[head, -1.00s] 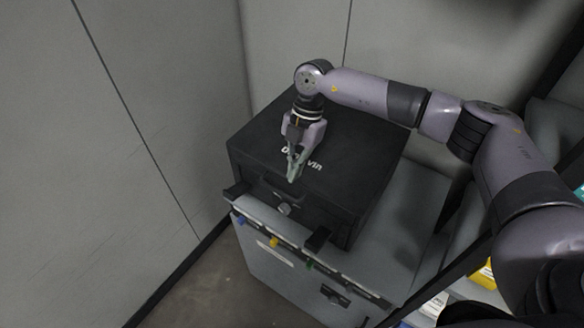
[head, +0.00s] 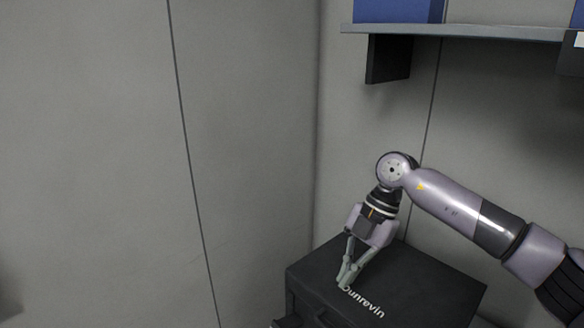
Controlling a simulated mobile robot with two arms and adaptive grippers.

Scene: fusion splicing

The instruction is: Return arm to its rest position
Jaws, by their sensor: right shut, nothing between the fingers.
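My right arm comes in from the right edge of the head view and bends down at the wrist. My right gripper (head: 345,281) is shut and empty. It points down over the top of a black box (head: 420,280) with white lettering, and its fingertips are beside the lettering. I cannot tell whether the fingertips touch the box. The lower part of the box is cut off by the bottom edge of the view. My left gripper is not in view.
A grey shelf (head: 480,32) with a dark bracket (head: 388,58) hangs on the back wall at upper right, above my arm. A blue container (head: 398,10) stands on it. Plain grey wall panels (head: 100,150) fill the left side.

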